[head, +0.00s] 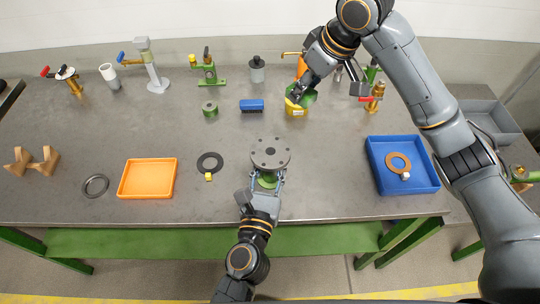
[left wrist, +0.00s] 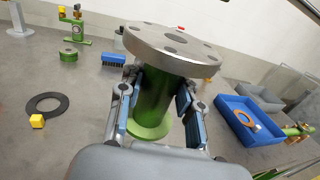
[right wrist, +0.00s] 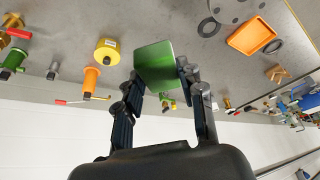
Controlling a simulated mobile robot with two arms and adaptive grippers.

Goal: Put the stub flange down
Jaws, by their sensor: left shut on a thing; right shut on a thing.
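The stub flange (head: 270,152) has a grey bolt-holed disc on top of a green pipe. My left gripper (head: 267,184) is shut on its green pipe at the front middle of the table. In the left wrist view the stub flange (left wrist: 155,100) stands nearly upright between the fingers (left wrist: 158,108), with a wider green foot below. I cannot tell whether the foot touches the table. My right gripper (head: 303,94) is shut on a green piece (head: 309,98) at the back of the table. This green piece also shows in the right wrist view (right wrist: 158,66).
A yellow part (head: 296,109) is close by the right gripper. A black ring (head: 210,162) and a small yellow block (head: 208,177) lie left of the flange, beside an orange tray (head: 147,194). A blue tray (head: 376,180) holds a brown ring (head: 398,161). The table between flange and blue tray is clear.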

